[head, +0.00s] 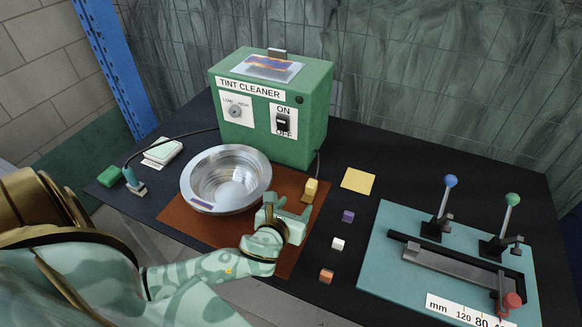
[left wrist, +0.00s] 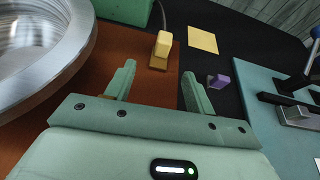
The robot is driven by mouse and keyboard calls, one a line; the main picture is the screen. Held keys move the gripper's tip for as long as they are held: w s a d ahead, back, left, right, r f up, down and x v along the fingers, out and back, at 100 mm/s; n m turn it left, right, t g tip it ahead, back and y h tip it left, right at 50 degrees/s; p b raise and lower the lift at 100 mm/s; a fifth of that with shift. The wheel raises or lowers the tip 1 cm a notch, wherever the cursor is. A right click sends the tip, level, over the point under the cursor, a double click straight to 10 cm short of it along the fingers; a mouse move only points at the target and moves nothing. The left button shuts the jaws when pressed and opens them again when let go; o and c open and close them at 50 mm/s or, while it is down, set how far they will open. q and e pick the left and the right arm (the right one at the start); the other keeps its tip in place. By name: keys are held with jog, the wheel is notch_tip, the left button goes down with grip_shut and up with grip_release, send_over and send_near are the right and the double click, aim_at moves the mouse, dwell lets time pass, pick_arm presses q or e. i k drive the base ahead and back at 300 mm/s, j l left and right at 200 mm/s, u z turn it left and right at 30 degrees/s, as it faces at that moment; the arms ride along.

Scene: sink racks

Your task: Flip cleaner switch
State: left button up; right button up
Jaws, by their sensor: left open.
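The green tint cleaner box (head: 268,105) stands at the back of the black table. Its front carries a round dial (head: 236,111) and a black switch (head: 283,122) between the labels ON and OFF. I cannot tell the switch position for sure. My left gripper (head: 288,208) is open and empty, over the brown mat, in front of the box and well below the switch. The left wrist view shows its two fingers spread apart (left wrist: 155,85) with nothing held between them. My right gripper is out of view.
A metal bowl (head: 227,180) sits on the brown mat (head: 185,222), left of my left gripper. A yellow block (head: 310,190) stands near the mat's right edge. Small cubes and a yellow note (head: 358,179) lie rightward. A teal board with levers (head: 390,225) fills the right.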

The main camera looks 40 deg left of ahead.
aim_at(282, 122)
jog(key=k+u, duration=0.15)
jog(key=u, duration=0.65)
jog(key=i+l+u, duration=0.1)
jog(key=u, duration=0.35)
